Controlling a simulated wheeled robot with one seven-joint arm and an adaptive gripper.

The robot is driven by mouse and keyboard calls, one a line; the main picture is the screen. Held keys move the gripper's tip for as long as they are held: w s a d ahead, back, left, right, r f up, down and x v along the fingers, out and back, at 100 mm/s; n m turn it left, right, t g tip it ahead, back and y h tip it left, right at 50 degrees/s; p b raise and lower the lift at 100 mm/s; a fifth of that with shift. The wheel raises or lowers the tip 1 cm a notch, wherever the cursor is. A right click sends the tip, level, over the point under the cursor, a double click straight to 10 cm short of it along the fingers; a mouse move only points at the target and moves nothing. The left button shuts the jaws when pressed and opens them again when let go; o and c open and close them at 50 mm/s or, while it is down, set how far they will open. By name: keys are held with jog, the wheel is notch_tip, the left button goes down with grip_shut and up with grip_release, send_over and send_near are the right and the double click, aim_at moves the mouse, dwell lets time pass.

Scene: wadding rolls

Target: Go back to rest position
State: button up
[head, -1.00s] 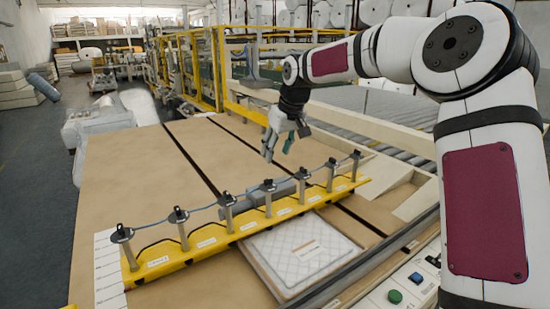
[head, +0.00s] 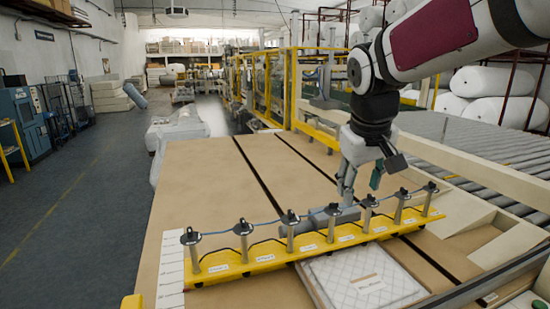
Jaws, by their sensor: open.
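My gripper (head: 362,180) hangs from my arm at the right of the head view, fingers pointing down. It is open, and I see nothing between its fingers. It shows just behind and above the yellow rack (head: 270,262), a long bar with several upright metal posts with dark tops. I cannot tell whether the fingertips touch anything there. A grey cylinder (head: 322,216) lies behind the posts, close to the gripper.
The brown table (head: 205,200) has wide bare areas left of and behind the rack. A white quilted sample (head: 362,281) lies in front of the rack. A roller conveyor (head: 470,160) runs along the right. A yellow frame (head: 293,85) stands behind. The floor at left (head: 60,220) is open.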

jog(key=s+d+f+m, duration=0.1)
jog(key=s, duration=1.1)
jog(key=s+d+f+m+t+y, duration=0.1)
jog(key=s+f+m, duration=0.1)
jog(key=s, duration=1)
